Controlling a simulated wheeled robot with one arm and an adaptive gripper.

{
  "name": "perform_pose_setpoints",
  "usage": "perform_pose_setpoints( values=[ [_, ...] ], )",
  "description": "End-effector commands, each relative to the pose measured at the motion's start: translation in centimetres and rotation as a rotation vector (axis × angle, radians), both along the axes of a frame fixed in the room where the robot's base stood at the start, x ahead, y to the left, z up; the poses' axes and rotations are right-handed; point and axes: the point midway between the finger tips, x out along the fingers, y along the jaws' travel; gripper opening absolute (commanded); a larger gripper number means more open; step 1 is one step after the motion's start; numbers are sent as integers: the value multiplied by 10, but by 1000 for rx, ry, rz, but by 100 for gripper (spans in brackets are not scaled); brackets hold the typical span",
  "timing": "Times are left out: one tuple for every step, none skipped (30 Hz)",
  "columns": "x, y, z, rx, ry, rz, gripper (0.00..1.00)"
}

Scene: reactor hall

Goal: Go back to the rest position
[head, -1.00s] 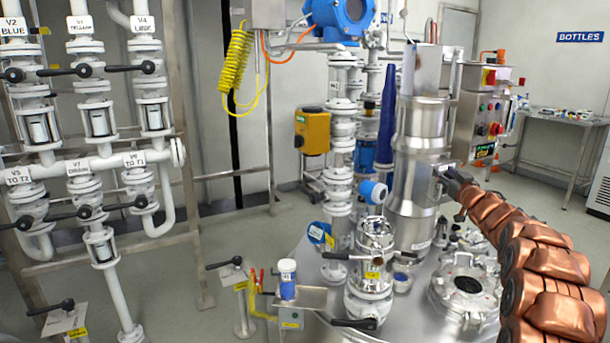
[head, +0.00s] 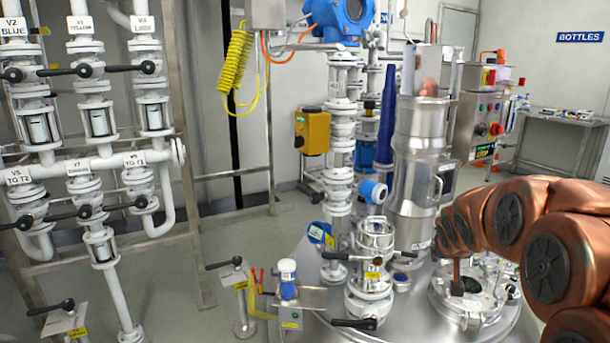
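My copper-coloured segmented arm (head: 545,260) comes in from the right edge and curls to the left. Its far end lies in front of the reactor top, to the right of the tall steel column (head: 412,170). I do not see my gripper's fingers; the end of the arm is turned away or hidden behind its own links. A small dark and copper patch shows over the round hatch (head: 470,300); I cannot tell whether it is part of my arm or a reflection. Nothing is visibly held.
A control box (head: 482,125) stands behind the column. A valve rack (head: 100,160) with several black levers fills the left. A side table (head: 565,118) with small items is at the back right.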

Motion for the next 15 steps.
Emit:
perform_pose_setpoints(
  values=[
    [-23,11,-5,8,49,2,40],
    [-37,16,-10,15,86,1,40],
    [-57,23,-18,24,137,2,40],
    [-73,29,-23,30,173,3,40],
    [-89,35,-28,37,212,4,40],
    [-109,43,-34,47,259,8,40],
    [-125,48,-39,54,298,11,40],
    [-142,55,-44,62,336,14,40],
    [-164,63,-50,73,386,21,40],
    [-181,69,-54,82,425,26,40],
    [-197,74,-58,90,460,31,40],
    [-221,82,-63,103,512,40,40],
    [-238,89,-67,113,550,47,40],
    [-254,94,-70,122,587,55,40],
    [-276,102,-74,135,634,63,40]
  ],
)
